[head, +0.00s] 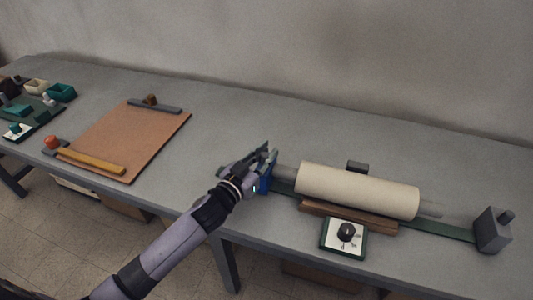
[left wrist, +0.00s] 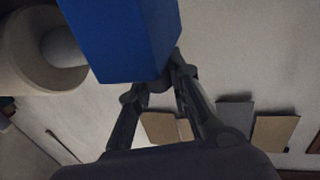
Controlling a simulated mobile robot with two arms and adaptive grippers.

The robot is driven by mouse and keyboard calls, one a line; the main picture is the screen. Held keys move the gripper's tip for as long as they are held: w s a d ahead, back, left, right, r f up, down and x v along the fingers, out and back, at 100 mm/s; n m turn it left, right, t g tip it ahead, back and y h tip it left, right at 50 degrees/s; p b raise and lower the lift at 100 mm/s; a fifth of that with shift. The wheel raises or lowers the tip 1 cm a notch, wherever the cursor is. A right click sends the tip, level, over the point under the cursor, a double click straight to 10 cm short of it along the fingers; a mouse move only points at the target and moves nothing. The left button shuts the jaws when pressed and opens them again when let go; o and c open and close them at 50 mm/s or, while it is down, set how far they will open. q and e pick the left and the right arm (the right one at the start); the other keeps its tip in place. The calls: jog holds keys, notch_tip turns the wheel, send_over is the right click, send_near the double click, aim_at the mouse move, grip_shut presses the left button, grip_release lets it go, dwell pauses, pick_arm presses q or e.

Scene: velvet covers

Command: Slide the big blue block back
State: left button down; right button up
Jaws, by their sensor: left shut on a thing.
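The big blue block (head: 266,184) stands at the left end of the cream roller, mostly hidden behind my left gripper in the head view. My left gripper (head: 262,158) is shut on it. In the left wrist view the blue block (left wrist: 125,38) fills the upper middle, with the fingers of my left gripper (left wrist: 165,85) against its lower edge. The cream roller (head: 358,190) lies on its shaft just right of the block; its end (left wrist: 25,50) also shows in the left wrist view. My right gripper is not in view.
A green rail (head: 450,231) runs under the roller to a grey end block (head: 493,230). A dial box (head: 344,238) sits in front of the wooden bar (head: 346,217). An orange-brown board (head: 128,138) lies left.

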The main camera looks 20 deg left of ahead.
pick_arm(q)
jog(key=a+p, duration=0.2)
jog(key=a, duration=1)
jog(key=shift+w, duration=0.25)
jog(key=shift+a, duration=0.1)
jog(key=c, duration=1.6)
grip_release()
jog(key=shift+a, duration=0.2)
jog(key=shift+o, duration=0.7)
jog(key=shift+d, duration=0.1)
jog(key=v, duration=1.2)
